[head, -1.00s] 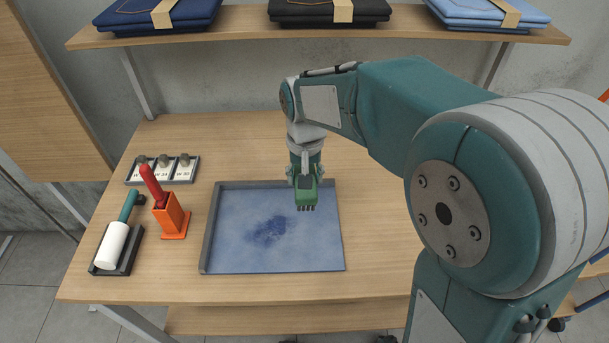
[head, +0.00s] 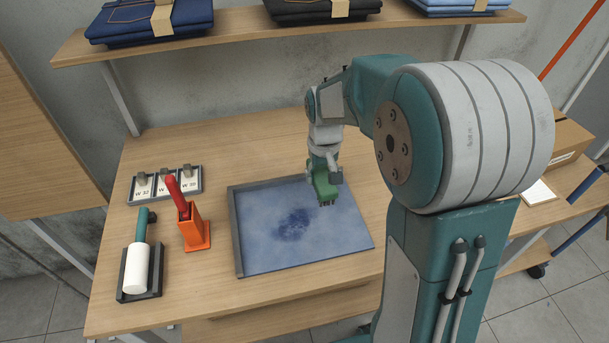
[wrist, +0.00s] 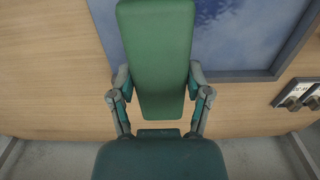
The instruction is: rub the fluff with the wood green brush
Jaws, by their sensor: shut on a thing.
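A dark patch of fluff (head: 294,224) lies on the blue denim surface (head: 270,252) of a grey-edged tray (head: 236,232) on the table. My gripper (head: 325,160) is shut on the green brush (head: 324,182), whose bristles point down over the upper right part of the denim. The brush is to the right of and behind the fluff; whether its bristles touch the denim I cannot tell. In the wrist view the green brush back (wrist: 155,50) sits between both fingers (wrist: 160,100). The fluff is not visible there.
An orange holder (head: 195,232) with a red-handled tool stands left of the tray. A white lint roller (head: 138,268) lies in a black cradle. Small labelled weights (head: 165,184) sit behind. A shelf with folded jeans (head: 150,20) hangs above.

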